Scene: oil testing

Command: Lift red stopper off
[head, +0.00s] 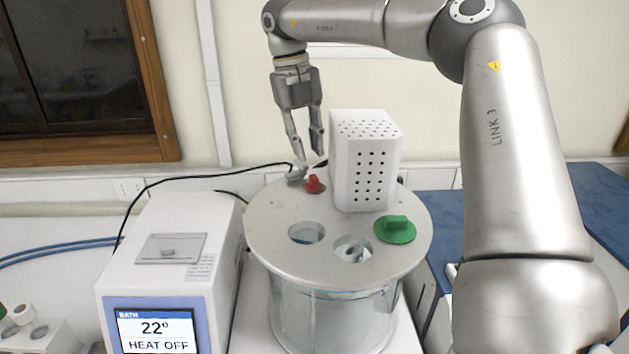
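The red stopper (314,184) sits on the round metal lid (270,222) of the bath, near its back, left of the white perforated housing. My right gripper (308,158) points down behind and above the stopper. Its two fingers are apart with nothing visible between them, and the fingertips end just above and behind the stopper. Whether a fingertip touches the stopper cannot be told from this angle. A green stopper (395,228) sits in the lid at the right. My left gripper does not show.
The white perforated housing (367,165) stands on the lid close to the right gripper. Two open holes (306,233) are in the lid's front. A white control box (172,262) reading 22° and HEAT OFF stands left. A black cable (205,177) runs behind it.

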